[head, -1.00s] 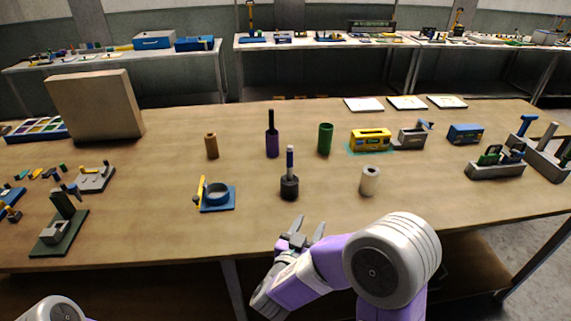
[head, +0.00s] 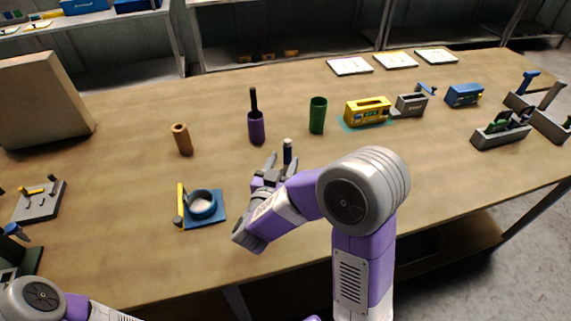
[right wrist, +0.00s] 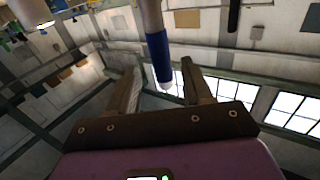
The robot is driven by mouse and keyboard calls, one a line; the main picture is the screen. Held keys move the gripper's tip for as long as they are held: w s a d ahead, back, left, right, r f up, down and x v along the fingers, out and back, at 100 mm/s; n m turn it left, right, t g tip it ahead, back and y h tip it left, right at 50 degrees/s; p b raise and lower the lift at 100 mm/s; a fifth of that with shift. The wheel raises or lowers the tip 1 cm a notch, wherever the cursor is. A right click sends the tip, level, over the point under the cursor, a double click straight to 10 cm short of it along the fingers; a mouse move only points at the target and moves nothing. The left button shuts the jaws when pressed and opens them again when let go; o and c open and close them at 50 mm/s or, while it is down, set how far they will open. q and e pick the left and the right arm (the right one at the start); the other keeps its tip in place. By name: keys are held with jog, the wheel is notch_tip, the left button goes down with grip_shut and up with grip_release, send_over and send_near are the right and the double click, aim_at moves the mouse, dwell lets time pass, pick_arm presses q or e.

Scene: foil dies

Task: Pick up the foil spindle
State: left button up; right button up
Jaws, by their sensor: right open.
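The foil spindle seems to be the upright blue rod with a pale tip (head: 287,153). In the head view, its lower part and dark base are hidden behind my right gripper (head: 282,164). The right gripper is open, its two fingers pointing away from me toward the rod, which shows between the fingertips. In the right wrist view, the blue part of the rod (right wrist: 157,50) comes in from the top, between the two open fingers (right wrist: 161,68). I cannot tell whether a finger touches it. My left gripper is out of view; only part of that arm shows at the lower left.
Behind stand a brown cylinder (head: 182,139), a purple holder with a black rod (head: 256,127) and a green cup (head: 318,115). A blue fixture with a round cup (head: 217,212) is to the left. A yellow box (head: 367,112) stands right.

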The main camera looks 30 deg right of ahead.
aim_at(286, 155)
jog(key=x, duration=0.4)
jog(key=shift+w+d+f+b, duration=0.15)
jog(key=shift+w+d+b, duration=0.1)
jog(key=shift+b, duration=0.15)
jog(key=shift+a, duration=0.1)
jog(key=shift+c, duration=0.2)
grip_shut()
